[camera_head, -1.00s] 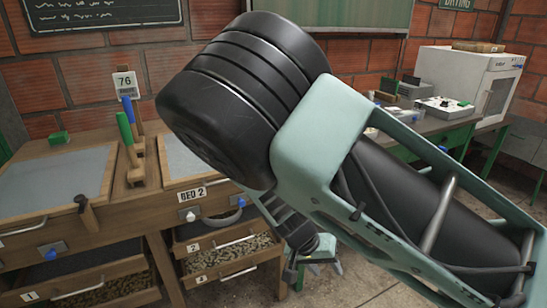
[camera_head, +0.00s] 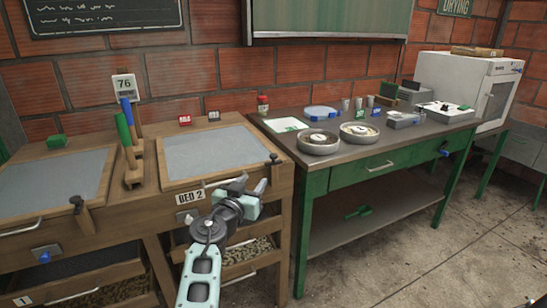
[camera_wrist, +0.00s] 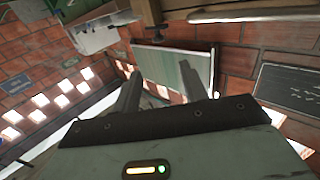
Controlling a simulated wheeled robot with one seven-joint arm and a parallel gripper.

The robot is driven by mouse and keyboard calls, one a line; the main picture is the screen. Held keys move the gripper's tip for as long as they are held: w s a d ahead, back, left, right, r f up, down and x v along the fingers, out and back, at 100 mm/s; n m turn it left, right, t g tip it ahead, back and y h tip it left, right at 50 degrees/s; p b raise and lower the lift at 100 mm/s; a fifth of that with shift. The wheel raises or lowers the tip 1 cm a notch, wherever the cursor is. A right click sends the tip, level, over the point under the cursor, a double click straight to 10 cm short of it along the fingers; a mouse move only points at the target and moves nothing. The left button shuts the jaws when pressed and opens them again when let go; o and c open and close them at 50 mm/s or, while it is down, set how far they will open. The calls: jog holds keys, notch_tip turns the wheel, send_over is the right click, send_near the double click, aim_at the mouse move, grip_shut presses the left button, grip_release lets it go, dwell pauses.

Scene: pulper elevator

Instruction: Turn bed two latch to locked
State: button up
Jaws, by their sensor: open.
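My gripper (camera_head: 248,187) is in front of the wooden bed 2 bench, just right of and below the "BED 2" label (camera_head: 189,196). Its two fingers stand apart and empty in the wrist view (camera_wrist: 160,70). In the head view my gripper and arm cover the bench front around the label, and I cannot make out the bed 2 latch there. The bed 2 screen (camera_head: 210,151) lies flat in its wooden frame above. I cannot tell whether the gripper touches the bench front.
A similar latch with a blue knob (camera_head: 45,256) is on the left bed's front. A dark clamp (camera_head: 273,158) sits at bed 2's front right corner. Drawers (camera_head: 240,252) are below my gripper. A green-framed table (camera_head: 370,170) with bowls stands right; floor before it is clear.

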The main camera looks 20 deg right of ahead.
aim_at(272, 157)
jog(key=p+x, duration=0.3)
jog(key=x, duration=1.4)
jog(key=shift+s+d+p, duration=0.1)
jog(key=shift+d+p, duration=0.1)
jog(key=shift+p, duration=0.1)
jog(key=c, duration=0.9)
